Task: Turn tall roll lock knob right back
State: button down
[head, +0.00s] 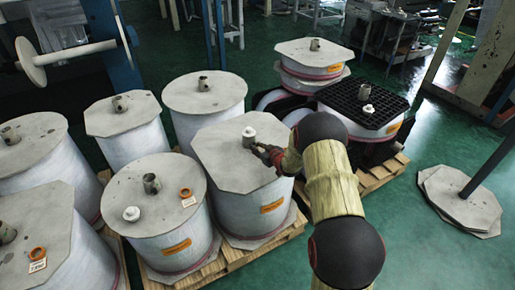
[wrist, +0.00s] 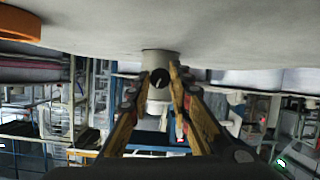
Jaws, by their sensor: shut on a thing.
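The tall roll (head: 222,150) has an octagonal grey top plate, with a short grey core tube (head: 248,141) capped in white standing on it. My gripper (head: 262,151) reaches in from the right, low over the plate beside the tube. In the wrist view the plate is at the top, and the tube (wrist: 161,57) hangs down from it. A small dark round lock knob (wrist: 160,78) with a pale mark faces the camera on the tube. My gripper (wrist: 159,73) is shut on this knob, with one finger on each side. The finger contact is partly hidden.
Several film rolls crowd the pallet, including a shorter one (head: 155,206) with a white cap and orange ring (head: 185,193). A black grid pallet (head: 362,100) stands behind. Stacked plates (head: 460,200) lie at right. Green floor is clear between.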

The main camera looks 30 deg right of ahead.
dwell(0.3)
jog(key=shift+a+n+h, duration=0.2)
jog(key=shift+n+h, duration=0.5)
jog(key=shift+n, duration=0.3)
jog(key=n+h, duration=0.2)
jog(key=n, duration=0.1)
jog(key=shift+a+f, duration=0.15)
jog(key=n+t+h, duration=0.1)
jog(key=n, duration=0.2)
jog(key=shift+a+f+h, duration=0.1)
jog(key=shift+f+h, duration=0.05)
jog(key=shift+h, duration=0.25)
jog(key=shift+f+n+t+h, duration=0.1)
jog(key=shift+n+t+h, duration=0.45)
jog(key=shift+n, duration=0.95)
jog(key=c, duration=1.7)
grip_release()
jog(key=shift+o, duration=0.4)
